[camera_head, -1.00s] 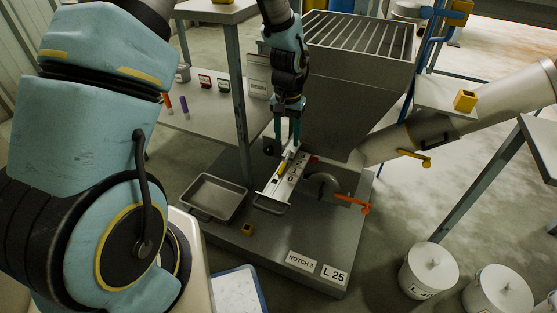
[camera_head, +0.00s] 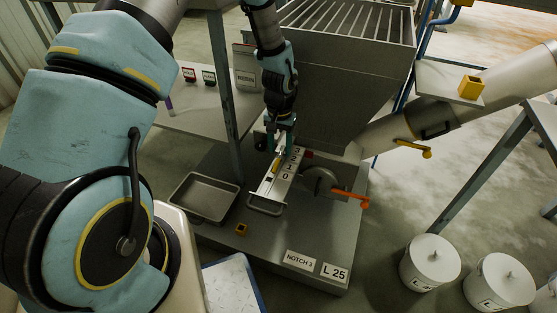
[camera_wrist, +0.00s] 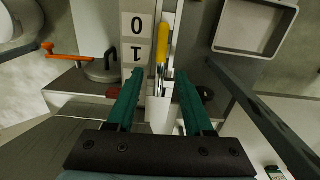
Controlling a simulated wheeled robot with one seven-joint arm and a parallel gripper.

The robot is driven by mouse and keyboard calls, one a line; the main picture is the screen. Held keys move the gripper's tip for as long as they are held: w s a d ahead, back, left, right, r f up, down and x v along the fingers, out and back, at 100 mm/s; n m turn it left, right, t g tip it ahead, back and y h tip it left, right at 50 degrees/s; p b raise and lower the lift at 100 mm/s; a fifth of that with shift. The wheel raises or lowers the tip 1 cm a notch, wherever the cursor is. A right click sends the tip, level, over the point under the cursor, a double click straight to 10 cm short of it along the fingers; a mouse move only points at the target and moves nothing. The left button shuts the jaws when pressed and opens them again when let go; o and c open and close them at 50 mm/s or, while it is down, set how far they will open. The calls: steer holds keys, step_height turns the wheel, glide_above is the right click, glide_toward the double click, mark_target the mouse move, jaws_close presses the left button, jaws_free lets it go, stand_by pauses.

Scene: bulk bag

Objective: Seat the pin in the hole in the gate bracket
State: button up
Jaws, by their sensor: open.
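A slim rod with a yellow handle (camera_wrist: 162,38), which looks like the pin, lies along the numbered gate slide (camera_wrist: 134,52) in the wrist view. Its metal end points toward my gripper. In the head view the yellow handle (camera_head: 277,165) is small, beside the numbers on the slide (camera_head: 268,193). In the head view my gripper (camera_head: 281,150) points down at the slide's far end, in front of the hopper. I cannot make out the bracket's hole.
The hopper (camera_head: 340,85) stands close behind my gripper. A round disc (camera_head: 320,181) with an orange lever (camera_head: 350,200) is right of the slide. A table post (camera_head: 222,90) rises nearby.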

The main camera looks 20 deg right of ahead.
mark_target(279, 159)
step_height(279, 159, down, 3)
steer(key=shift+r, duration=0.2)
jaws_close()
stand_by(0.3)
